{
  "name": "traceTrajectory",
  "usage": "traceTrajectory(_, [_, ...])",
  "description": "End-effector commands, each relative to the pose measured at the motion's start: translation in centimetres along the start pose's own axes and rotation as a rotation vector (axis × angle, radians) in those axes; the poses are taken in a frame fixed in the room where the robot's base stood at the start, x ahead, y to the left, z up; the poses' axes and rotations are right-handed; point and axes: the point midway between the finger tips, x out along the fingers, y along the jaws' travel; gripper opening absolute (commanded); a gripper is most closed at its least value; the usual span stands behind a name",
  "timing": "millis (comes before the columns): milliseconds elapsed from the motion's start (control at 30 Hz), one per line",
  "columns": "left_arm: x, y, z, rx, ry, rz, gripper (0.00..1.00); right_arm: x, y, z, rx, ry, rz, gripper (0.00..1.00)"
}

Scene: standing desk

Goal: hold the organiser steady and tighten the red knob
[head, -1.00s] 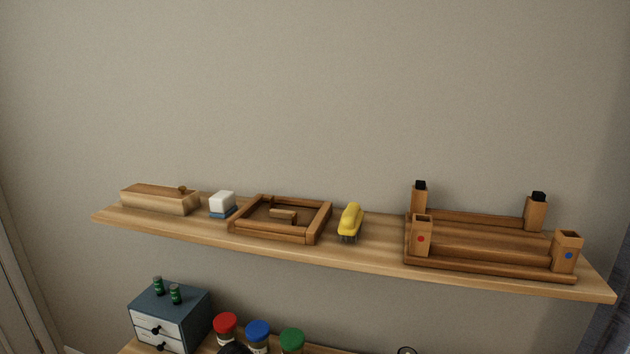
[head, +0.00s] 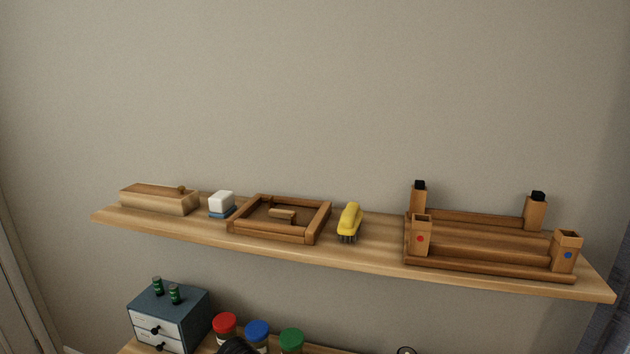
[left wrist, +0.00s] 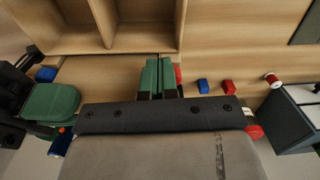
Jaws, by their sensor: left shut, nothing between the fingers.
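In the left wrist view a wooden unit with open compartments (left wrist: 140,38), perhaps the organiser, stands at the top. My left gripper (left wrist: 158,64) has its green fingers shut and empty, in front of a wooden board below the compartments. A red piece (left wrist: 178,74) shows just right of the fingers, partly hidden; I cannot tell whether it is the red knob or whether the fingers touch it. Dark linked parts and a green block show at the left edge; I cannot tell whether they are my right gripper. The head view shows neither gripper clearly.
Small blue (left wrist: 203,86) and red (left wrist: 229,86) blocks and a red-ended spool (left wrist: 272,79) lie right of the fingers. A drawer cabinet (head: 168,320) and jars with red (head: 225,322), blue (head: 257,329) and green (head: 291,340) lids stand below the loaded shelf (head: 370,260).

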Motion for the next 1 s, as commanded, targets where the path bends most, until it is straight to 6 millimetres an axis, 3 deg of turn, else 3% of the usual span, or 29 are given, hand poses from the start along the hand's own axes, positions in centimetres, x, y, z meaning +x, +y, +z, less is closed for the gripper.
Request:
traceTrajectory(33, [1.5, -0.9, 0.8, -0.014, -0.027, -0.02, 0.0, -0.3, 0.1, 0.6, 0.009, -0.004, 0.0, 0.0])
traceTrajectory(1000, [1.4, -2.1, 0.8, -0.014, -0.029, -0.021, 0.0, -0.5, 0.2, 0.6, 0.007, -0.007, 0.004, 0.0])
